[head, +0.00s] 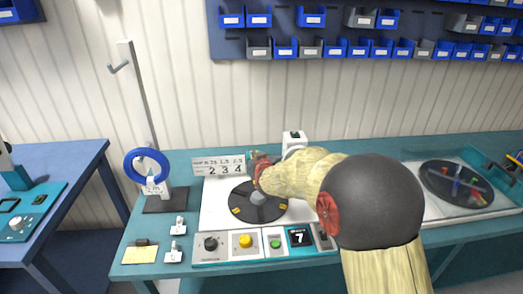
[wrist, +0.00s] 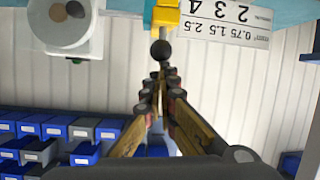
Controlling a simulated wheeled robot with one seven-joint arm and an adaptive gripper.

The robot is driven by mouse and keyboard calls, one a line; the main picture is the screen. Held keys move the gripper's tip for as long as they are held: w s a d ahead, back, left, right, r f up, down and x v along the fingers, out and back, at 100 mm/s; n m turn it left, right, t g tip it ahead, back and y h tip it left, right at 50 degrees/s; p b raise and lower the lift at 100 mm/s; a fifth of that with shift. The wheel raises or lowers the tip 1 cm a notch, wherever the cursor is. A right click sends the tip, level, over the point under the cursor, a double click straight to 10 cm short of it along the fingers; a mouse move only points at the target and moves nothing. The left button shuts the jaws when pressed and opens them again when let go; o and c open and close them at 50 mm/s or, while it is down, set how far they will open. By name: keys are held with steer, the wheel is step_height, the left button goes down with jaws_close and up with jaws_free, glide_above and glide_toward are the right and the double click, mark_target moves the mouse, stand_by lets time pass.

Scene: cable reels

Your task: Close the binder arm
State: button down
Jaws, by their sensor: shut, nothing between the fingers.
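A yellow piece with a black ball knob (wrist: 161,49) shows at the top middle of the wrist view. It looks like the binder arm, but most of it is cut off by the frame edge, and I cannot tell its angle. My gripper (wrist: 160,78) is shut and empty, its fingertips just below the knob in the picture; whether they touch it is unclear. In the head view my gripper (head: 256,161) is at the back of the white machine, beside the number plate (head: 218,166) and above the black turntable (head: 258,203). My arm hides part of the machine there.
A white round part (wrist: 65,25) shows at upper left in the wrist view. The control panel (head: 262,248) has knobs, buttons and a display reading 7. A blue ring (head: 130,163) hangs on a stand at left. A clear-lidded case (head: 458,190) stands right. Blue bins line the wall.

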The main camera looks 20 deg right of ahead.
steer(key=shift+s+a+f+b, duration=0.1)
steer(key=shift+s+f+b, duration=0.2)
steer(key=shift+f, duration=0.45)
steer(key=shift+s+a+f+b, duration=0.1)
steer(key=shift+s+f+b, duration=0.2)
steer(key=shift+f, duration=0.4)
steer(key=shift+s+f+b, duration=0.2)
steer(key=shift+s+f, duration=0.15)
steer(key=shift+f, duration=0.4)
